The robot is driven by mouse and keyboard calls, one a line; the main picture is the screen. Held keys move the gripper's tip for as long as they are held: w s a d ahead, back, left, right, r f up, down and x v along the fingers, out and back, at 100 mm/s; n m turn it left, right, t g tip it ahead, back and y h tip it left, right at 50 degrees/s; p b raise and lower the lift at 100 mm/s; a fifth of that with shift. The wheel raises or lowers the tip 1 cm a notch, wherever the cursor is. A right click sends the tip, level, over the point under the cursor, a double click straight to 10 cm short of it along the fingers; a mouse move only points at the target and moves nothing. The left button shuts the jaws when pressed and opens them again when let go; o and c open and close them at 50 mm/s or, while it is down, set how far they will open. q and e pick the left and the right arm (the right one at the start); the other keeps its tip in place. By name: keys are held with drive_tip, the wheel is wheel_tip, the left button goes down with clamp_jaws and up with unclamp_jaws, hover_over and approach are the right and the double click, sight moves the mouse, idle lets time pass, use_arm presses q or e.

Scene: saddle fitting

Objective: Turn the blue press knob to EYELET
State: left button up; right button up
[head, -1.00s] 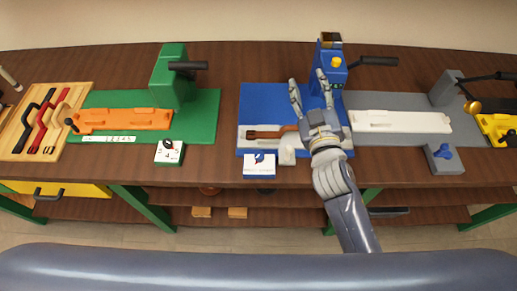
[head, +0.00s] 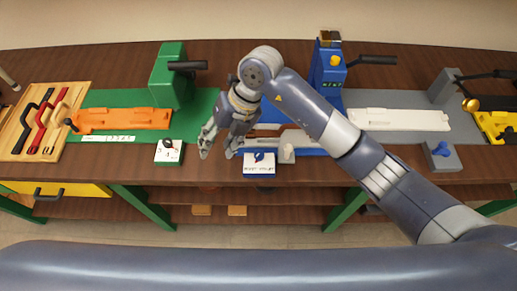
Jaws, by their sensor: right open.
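The blue press knob (head: 259,156) sits on a small white box with a printed label (head: 259,169), at the front edge of the blue press base. The label is too small to read surely, and I cannot tell which way the knob points. The blue press (head: 327,68) stands behind, its base mostly covered by my arm. My right gripper (head: 217,153) is open and empty, fingers pointing down, just left of the knob and apart from it. My left gripper is out of view.
A green station with an orange fixture (head: 125,119) and its own dial box (head: 169,151) stands left of my gripper. A pale grey block (head: 287,152) stands right of the knob. A white fixture (head: 400,119) and a grey box with a blue knob (head: 441,150) are farther right.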

sight(259, 153)
drive_tip(key=w+d+m+t+h, duration=0.1)
drive_tip(key=w+d+h, duration=0.4)
drive_tip(key=d, duration=0.4)
drive_tip(key=shift+h, duration=0.3)
drive_tip(key=f+p, duration=0.1)
drive_tip(key=f, duration=0.2)
drive_tip(key=f+p, duration=0.1)
drive_tip(key=f, duration=0.2)
drive_tip(key=f+p, duration=0.1)
drive_tip(key=f, duration=0.3)
drive_tip(key=shift+s+d, duration=0.3)
drive_tip(key=shift+s, duration=0.1)
drive_tip(key=shift+f, duration=0.35)
drive_tip(key=shift+c, duration=0.6)
clamp_jaws()
